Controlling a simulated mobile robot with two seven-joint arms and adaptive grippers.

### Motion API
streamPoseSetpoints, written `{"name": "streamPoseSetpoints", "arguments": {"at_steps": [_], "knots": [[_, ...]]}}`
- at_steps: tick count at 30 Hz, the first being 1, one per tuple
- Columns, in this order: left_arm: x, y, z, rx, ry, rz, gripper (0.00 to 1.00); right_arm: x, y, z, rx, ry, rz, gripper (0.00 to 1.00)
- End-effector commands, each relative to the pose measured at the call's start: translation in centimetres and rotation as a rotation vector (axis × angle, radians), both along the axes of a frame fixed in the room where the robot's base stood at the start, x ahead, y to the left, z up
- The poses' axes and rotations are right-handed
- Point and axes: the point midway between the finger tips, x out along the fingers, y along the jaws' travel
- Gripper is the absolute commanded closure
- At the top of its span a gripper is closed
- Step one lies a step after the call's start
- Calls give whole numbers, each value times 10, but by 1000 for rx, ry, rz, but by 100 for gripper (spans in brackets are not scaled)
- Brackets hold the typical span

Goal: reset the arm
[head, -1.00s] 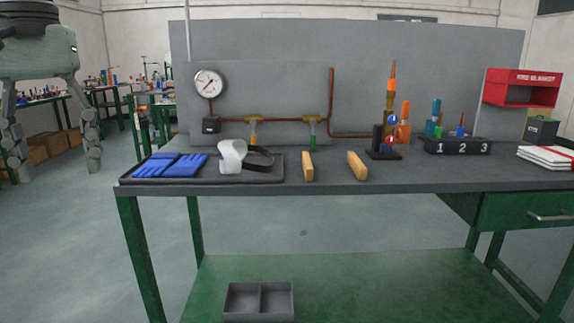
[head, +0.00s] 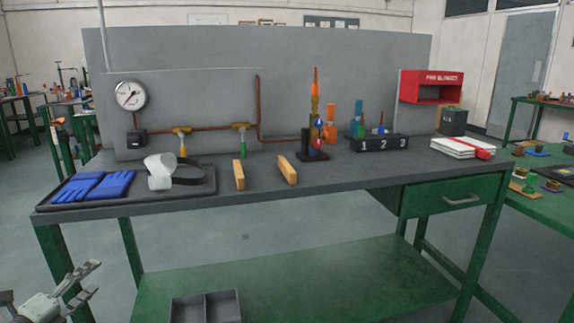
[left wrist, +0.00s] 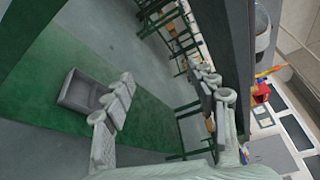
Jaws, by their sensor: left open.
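My left gripper (head: 92,281) is low at the left edge of the head view, in front of the bench's left legs and below its top. Its pale grey fingers are apart with nothing between them. In the left wrist view the open fingers (left wrist: 166,78) frame the floor and the green lower shelf. My right gripper is in neither view. Most of my left arm is outside the head view.
The bench top (head: 340,182) holds blue gloves (head: 92,186), a white face shield (head: 160,171), two wooden blocks, a pressure gauge (head: 130,95) on pipes, a torch stand and a numbered black block (head: 379,144). A grey divided tray (head: 205,307) sits on the lower shelf.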

Motion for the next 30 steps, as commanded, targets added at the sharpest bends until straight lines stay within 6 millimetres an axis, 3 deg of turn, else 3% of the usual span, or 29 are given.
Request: {"name": "streamPoseSetpoints", "arguments": {"at_steps": [1, 3, 8, 12, 15, 19, 24, 26, 30], "knots": [[-11, 3, -39, -120, 64, 89, 43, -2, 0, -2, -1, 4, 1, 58], [-29, 5, -90, -277, 152, 216, 43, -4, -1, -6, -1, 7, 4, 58], [-85, -9, -198, -586, 341, 491, 43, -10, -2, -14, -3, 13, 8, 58], [-145, -44, -280, -811, 500, 723, 43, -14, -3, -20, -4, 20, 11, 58], [-193, -79, -328, -947, 611, 889, 43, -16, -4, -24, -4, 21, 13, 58], [-252, -130, -375, -1084, 743, 1089, 43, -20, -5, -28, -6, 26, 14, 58], [-307, -182, -405, -1181, 863, 1271, 43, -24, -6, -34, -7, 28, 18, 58], [-318, -193, -409, -1197, 886, 1308, 43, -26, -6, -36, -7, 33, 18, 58], [-318, -193, -409, -1197, 886, 1308, 43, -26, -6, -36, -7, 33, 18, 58]]}}
